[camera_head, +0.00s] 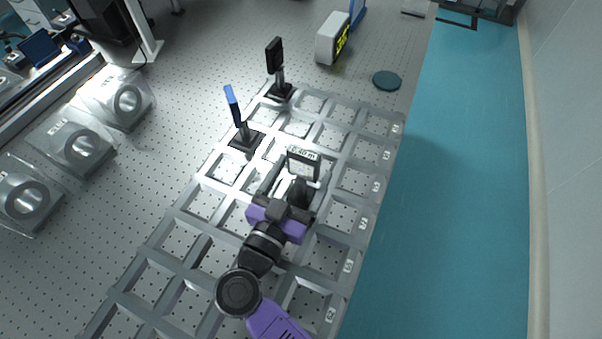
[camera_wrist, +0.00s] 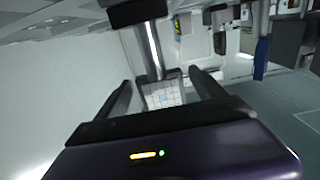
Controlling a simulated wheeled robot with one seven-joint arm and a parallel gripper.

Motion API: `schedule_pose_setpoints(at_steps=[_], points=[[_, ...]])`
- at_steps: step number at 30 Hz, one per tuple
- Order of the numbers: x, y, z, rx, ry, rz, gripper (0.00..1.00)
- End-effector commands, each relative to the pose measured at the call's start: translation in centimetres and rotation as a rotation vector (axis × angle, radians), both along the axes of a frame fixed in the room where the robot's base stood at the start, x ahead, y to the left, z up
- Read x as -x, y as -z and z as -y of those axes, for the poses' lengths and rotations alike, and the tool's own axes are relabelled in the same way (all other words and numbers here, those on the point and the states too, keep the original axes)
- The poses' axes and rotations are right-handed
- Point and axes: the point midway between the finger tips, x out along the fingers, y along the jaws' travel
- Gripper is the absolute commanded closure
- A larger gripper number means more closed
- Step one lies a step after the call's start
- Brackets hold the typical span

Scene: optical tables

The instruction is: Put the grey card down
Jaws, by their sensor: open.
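A pale grey card with a dark edge and a small printed label (camera_head: 304,164) stands just ahead of my gripper (camera_head: 299,177) in the head view. The wrist view appears upside down; there a pale, grid-marked panel in a dark frame (camera_wrist: 163,95) sits on a post, with a dark block (camera_wrist: 138,12) at the post's other end. My gripper (camera_wrist: 160,79) is open, with its fingers either side of this panel and visible gaps to it. I take the panel to be the same card. The card's foot is hidden in the head view.
The metal grid rack (camera_head: 190,218) has many empty cells. A blue plate on a post (camera_head: 234,106) and a black plate on a post (camera_head: 275,54) stand at its far left. A white box with a yellow display (camera_head: 332,38) and a dark disc (camera_head: 387,80) lie beyond.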

Motion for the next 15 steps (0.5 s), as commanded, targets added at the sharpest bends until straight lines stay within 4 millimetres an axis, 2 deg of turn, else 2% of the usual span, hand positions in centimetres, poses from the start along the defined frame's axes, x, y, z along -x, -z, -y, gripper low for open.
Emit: schedule_pose_setpoints(at_steps=[3, 9, 15], points=[[0.0, -0.9, 0.0, -0.005, 0.000, 0.003, 0.20], [3.5, -1.0, -1.4, 0.000, -0.004, 0.000, 0.20], [6.1, -1.0, -2.3, -0.001, -0.002, 0.000, 0.20]])
